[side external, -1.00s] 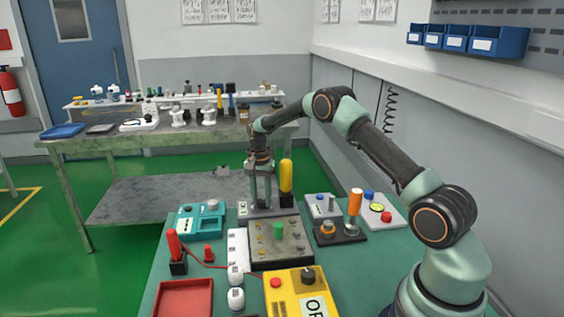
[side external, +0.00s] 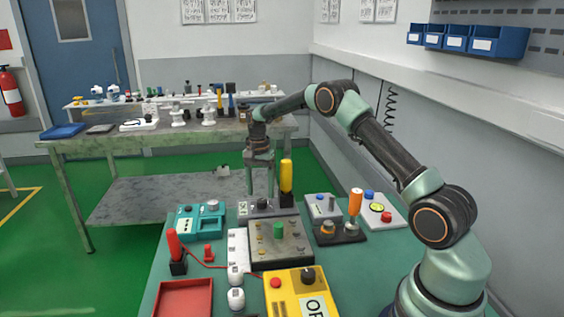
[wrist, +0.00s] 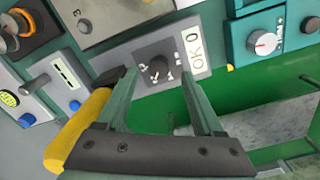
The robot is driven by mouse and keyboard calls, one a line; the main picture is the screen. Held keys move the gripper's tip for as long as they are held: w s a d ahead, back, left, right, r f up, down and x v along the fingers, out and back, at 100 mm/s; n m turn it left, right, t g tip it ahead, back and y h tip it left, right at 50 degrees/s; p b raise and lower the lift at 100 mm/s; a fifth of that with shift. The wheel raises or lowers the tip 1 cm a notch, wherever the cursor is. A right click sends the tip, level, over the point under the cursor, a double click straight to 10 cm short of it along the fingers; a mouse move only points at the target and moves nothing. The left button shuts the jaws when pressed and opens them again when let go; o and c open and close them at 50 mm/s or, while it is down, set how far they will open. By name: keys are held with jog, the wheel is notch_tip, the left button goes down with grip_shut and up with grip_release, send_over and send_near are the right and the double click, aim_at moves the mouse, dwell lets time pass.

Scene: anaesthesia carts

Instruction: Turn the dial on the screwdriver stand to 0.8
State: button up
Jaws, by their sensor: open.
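The screwdriver stand (side external: 257,210) is a grey box at the back of the green bench. Its yellow screwdriver (side external: 286,176) stands upright at its right side. The dark dial (side external: 263,204) sits on top, and it also shows in the wrist view (wrist: 159,68), with small marks around it too blurred to read. My gripper (side external: 261,190) is open and empty above the stand. Its fingers appear on either side of the dial in the wrist view, apart from it.
The yellow screwdriver is close beside my gripper. A teal box (side external: 202,219) is to the left, a grey switch box (side external: 321,207) to the right. Space above the stand is free.

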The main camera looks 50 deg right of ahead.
aim_at(260, 201)
notch_tip(260, 201, up, 9)
jog(key=shift+w, duration=0.15)
dwell(0.4)
jog(key=s+a+r+n+t, duration=0.3)
jog(key=s+a+r+n, duration=0.4)
jog(key=s+a+r, duration=0.4)
jog(key=s+a+f+n+t, duration=0.1)
jog(key=s+a+n, duration=0.2)
jog(key=s, duration=0.3)
jog(key=s+a+n+t, duration=0.2)
jog(key=s+a+n, duration=0.1)
jog(key=s, duration=0.3)
jog(key=shift+s+f+n, duration=0.25)
jog(key=shift+f+n, duration=0.15)
jog(key=shift+n, duration=0.2)
